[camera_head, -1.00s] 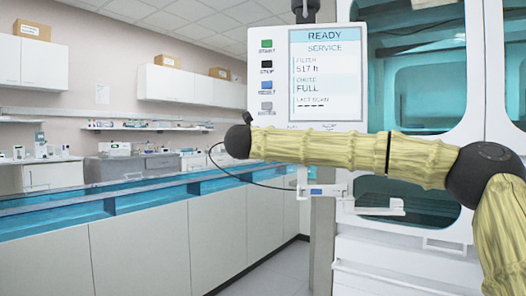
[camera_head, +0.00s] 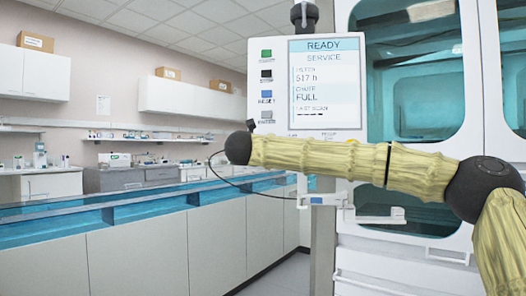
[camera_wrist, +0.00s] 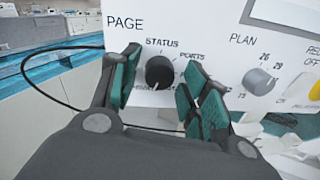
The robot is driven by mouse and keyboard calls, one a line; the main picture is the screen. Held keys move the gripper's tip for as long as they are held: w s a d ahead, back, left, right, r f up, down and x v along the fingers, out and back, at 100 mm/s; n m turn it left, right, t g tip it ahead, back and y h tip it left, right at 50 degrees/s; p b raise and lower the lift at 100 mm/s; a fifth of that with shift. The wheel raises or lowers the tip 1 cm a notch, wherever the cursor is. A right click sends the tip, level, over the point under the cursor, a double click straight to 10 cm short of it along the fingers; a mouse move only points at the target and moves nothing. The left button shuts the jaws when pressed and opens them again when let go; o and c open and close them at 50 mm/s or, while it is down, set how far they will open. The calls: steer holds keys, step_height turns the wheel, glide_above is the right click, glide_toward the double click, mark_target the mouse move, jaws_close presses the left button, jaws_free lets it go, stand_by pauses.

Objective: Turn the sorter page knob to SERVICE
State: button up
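The PAGE knob (camera_wrist: 159,72) is a black round dial on a white panel (camera_wrist: 185,20) in the wrist view. STATUS is printed above it and PORTS to its upper right; a lower label is partly hidden. I cannot clearly tell where its pointer aims. My gripper (camera_wrist: 160,88) is open, its teal-padded fingers left and right of the knob with visible gaps. In the head view the sorter's screen (camera_head: 325,90) reads READY, SERVICE, FILTER 517 h and FULL. The knob and my gripper are hidden there behind my arm.
A black cable (camera_wrist: 50,92) loops at left. The sorter cabinet (camera_head: 410,240) stands behind my arm. A long bench (camera_head: 150,250) runs along the left.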

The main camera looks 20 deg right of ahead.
steer(key=shift+s+a, duration=0.1)
steer(key=v, duration=1.2)
steer(key=shift+f, duration=0.1)
stand_by(0.3)
